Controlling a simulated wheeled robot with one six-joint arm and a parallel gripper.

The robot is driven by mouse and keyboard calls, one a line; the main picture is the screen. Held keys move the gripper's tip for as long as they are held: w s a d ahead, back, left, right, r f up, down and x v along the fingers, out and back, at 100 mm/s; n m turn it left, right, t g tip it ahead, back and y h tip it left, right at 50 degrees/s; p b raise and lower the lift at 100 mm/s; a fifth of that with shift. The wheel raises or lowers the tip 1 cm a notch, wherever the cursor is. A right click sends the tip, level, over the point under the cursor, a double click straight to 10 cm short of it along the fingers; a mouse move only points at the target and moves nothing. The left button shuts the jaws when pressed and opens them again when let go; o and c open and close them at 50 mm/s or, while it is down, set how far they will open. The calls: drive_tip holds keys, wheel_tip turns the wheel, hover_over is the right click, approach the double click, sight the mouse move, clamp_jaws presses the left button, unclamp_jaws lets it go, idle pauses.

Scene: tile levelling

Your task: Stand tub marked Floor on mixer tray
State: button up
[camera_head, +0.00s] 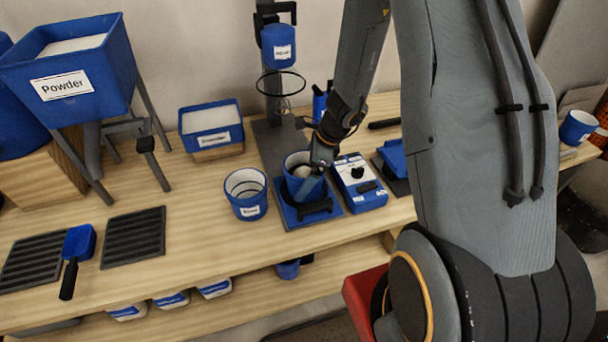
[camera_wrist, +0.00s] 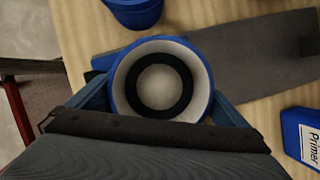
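A blue tub with a white inside (camera_head: 293,161) is at the blue mixer tray (camera_head: 284,213); I cannot tell whether it rests on the tray or hangs just above. Its label is hidden. My gripper (camera_head: 312,180) is at this tub. In the wrist view its fingers lie against both sides of the tub (camera_wrist: 120,78), which has a dark ring inside, so it looks shut on it. A second blue tub (camera_head: 246,205) with a label too small to read stands left of the tray; it also shows in the wrist view (camera_wrist: 133,14).
The mixer stand (camera_head: 273,100) rises behind the tray. A blue control box (camera_head: 365,196) stands close on the right. A labelled bin (camera_head: 211,128), a Powder hopper (camera_head: 70,75), a scoop (camera_head: 78,245) and dark ribbed mats (camera_head: 134,238) are left.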

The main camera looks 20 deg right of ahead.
drive_tip(key=shift+r, duration=0.1)
drive_tip(key=p+v, duration=0.2)
drive_tip(key=v, duration=1)
drive_tip(key=s+a+r+n+h, duration=0.1)
drive_tip(key=s+r+n, duration=0.1)
drive_tip(key=s+n, duration=0.3)
drive_tip(key=s+a+r+n+g+h, duration=0.1)
drive_tip(key=s+n, duration=0.4)
drive_tip(key=n, duration=0.5)
drive_tip(key=s+a+r+n+h, duration=0.2)
drive_tip(key=s+r+n, duration=0.3)
drive_tip(key=n, duration=0.2)
drive_tip(key=shift+s+a+r+n, duration=0.2)
drive_tip(key=shift+s+r+n, duration=0.05)
drive_tip(key=shift+n, duration=0.05)
